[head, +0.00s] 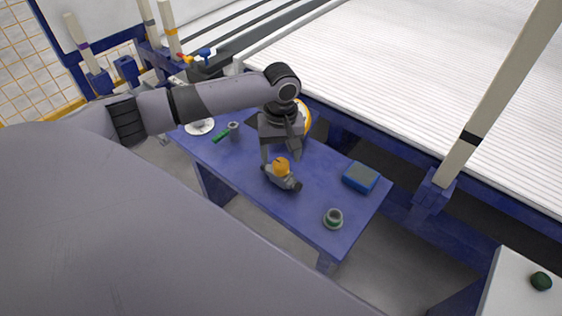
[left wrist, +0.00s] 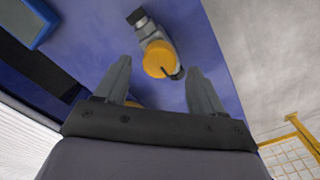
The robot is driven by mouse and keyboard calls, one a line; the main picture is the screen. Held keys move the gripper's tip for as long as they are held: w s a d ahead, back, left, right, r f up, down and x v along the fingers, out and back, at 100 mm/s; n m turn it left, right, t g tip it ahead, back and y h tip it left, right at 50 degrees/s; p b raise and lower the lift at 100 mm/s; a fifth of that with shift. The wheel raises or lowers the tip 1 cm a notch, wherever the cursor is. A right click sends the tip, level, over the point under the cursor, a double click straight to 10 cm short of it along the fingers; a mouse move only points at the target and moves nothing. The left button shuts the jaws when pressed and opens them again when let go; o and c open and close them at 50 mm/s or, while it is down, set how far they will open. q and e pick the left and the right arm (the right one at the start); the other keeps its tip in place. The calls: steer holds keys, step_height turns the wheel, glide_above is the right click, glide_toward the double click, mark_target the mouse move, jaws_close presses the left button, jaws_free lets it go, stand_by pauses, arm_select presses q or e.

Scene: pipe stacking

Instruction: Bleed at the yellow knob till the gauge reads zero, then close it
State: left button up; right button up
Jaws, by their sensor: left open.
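The yellow knob (head: 281,165) sits on top of a grey valve body (head: 285,180) lying on the blue table. My left gripper (head: 281,154) points down just above the knob, open and empty. In the left wrist view the knob (left wrist: 157,57) shows beyond and between the two spread fingers of the left gripper (left wrist: 158,67), with a dark bar at its edge. I cannot see the fingers touching it. A round yellow-rimmed thing (head: 307,117) is partly hidden behind the left gripper; I cannot tell if it is the gauge. No gauge reading is legible. My right gripper is not in view.
A post (head: 494,95) stands at right.

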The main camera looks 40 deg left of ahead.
arm_select(q)
steer(key=shift+f, duration=1.2)
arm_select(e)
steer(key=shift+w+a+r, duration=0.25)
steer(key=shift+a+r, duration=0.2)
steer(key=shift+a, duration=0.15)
arm_select(q)
steer(key=shift+c, duration=0.4)
steer(key=c, duration=1)
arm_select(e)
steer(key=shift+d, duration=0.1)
arm_select(q)
steer(key=shift+r, duration=0.1)
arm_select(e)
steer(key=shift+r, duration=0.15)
